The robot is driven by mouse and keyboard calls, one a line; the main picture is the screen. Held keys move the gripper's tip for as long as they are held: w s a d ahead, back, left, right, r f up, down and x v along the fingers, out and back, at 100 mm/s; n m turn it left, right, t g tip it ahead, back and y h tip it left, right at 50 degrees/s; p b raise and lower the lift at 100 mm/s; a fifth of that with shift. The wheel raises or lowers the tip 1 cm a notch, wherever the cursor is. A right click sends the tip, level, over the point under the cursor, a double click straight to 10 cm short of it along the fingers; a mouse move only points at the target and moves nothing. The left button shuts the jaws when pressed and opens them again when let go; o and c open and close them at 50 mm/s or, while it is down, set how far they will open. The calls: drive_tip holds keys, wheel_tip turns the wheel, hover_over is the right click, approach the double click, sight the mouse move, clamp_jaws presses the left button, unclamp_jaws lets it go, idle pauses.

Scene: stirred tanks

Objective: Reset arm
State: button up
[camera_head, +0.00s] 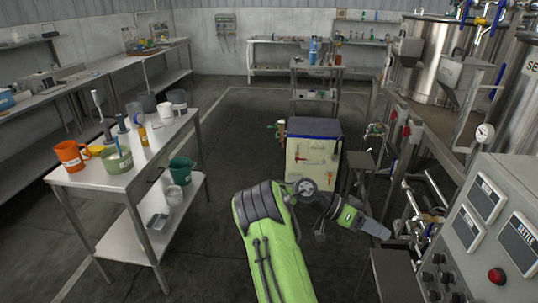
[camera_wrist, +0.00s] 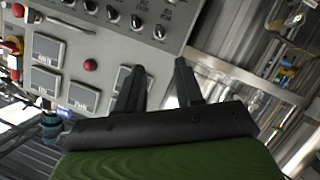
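My gripper (camera_wrist: 157,72) shows in the wrist view with its two dark fingers apart and nothing between them. In the head view my green arm reaches forward from the bottom centre, and my gripper (camera_head: 376,229) is at its end, pointing right. It is in the air, left of the grey control panel (camera_head: 504,249). In the wrist view the same panel (camera_wrist: 108,50) lies tilted beyond the fingers, with its red button, displays and black knobs. I cannot tell the exact gap between gripper and panel.
A white table (camera_head: 122,183) at left holds an orange mug (camera_head: 70,155), cups and tools. A cabinet (camera_head: 312,154) stands ahead. Steel tanks (camera_head: 432,62) and pipes line the right side. Open floor (camera_head: 225,190) lies between the table and my arm.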

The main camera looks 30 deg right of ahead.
drive_tip(key=w+a+r+n+t+y+p, duration=0.1)
drive_tip(key=w+a+r+n+t+y, duration=0.15)
drive_tip(key=a+n+t, duration=0.45)
drive_tip(key=w+a+r+n+t+y, duration=0.2)
drive_tip(key=a+r+n+t, duration=0.2)
drive_tip(key=a, duration=0.6)
drive_tip(key=s+a+r+n+t+y, duration=0.1)
drive_tip(key=s+a+n+t+y, duration=0.1)
drive_tip(key=a, duration=0.8)
drive_tip(key=s+a+r+n+t+y, duration=0.2)
drive_tip(key=s+a+n+t, duration=0.2)
drive_tip(key=a+n, duration=0.5)
drive_tip(key=s, duration=0.2)
drive_tip(key=shift+s+a+p, duration=0.3)
drive_tip(key=shift+s+a, duration=0.1)
